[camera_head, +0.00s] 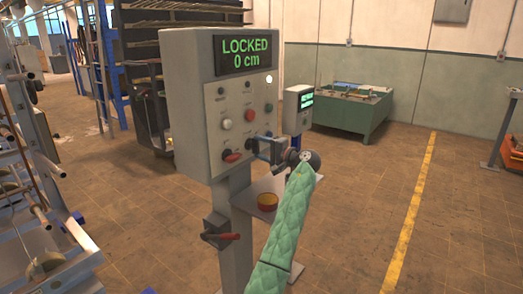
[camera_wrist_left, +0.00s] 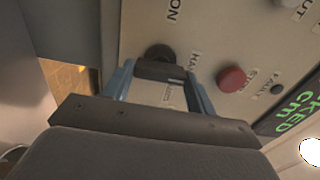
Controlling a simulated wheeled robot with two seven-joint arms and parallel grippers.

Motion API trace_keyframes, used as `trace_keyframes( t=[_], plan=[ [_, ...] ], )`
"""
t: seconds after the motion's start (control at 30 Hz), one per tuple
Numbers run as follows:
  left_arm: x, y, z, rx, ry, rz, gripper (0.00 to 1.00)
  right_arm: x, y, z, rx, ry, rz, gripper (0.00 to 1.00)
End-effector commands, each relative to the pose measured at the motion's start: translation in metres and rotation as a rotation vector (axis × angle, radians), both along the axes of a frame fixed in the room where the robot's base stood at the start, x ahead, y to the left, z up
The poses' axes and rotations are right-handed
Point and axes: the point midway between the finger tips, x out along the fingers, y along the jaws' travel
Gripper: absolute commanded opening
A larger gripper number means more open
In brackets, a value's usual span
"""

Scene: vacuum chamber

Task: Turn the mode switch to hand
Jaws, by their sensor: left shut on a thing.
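The mode switch is a black knob (camera_wrist_left: 160,58) on the grey panel, with a partly hidden label that seems to start "HA" beside it in the left wrist view. My left gripper (camera_wrist_left: 160,78) has its two blue fingers on either side of the knob's black bar and is shut on it. In the head view my left gripper (camera_head: 257,143) reaches the lower right part of the control box (camera_head: 190,95) and hides most of the switch. The way the knob points is hard to read. My right gripper is not in view.
A green display (camera_head: 246,53) reads "LOCKED 0 cm". A red button (camera_wrist_left: 232,79) sits close to the gripper. A red-handled knob (camera_head: 231,156) is lower left on the panel. A shelf with a yellow-and-red round thing (camera_head: 267,201) is below.

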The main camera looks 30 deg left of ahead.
Motion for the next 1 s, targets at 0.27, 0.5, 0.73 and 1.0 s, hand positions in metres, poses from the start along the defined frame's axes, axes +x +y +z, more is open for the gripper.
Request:
trace_keyframes(
  t=[0.27,0.5,0.73,1.0],
  plan=[
    [-0.001,0.000,-0.004,-0.004,0.002,0.002,0.34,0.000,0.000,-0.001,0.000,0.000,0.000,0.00],
    [0.000,0.000,-0.003,-0.003,0.001,0.001,0.78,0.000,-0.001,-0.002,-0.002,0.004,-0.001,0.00],
    [0.000,-0.003,-0.002,-0.002,0.001,0.000,0.78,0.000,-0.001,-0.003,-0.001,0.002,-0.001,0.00],
    [-0.003,-0.039,-0.005,-0.003,0.000,-0.001,0.78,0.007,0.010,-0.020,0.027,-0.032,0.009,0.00]
  ],
)
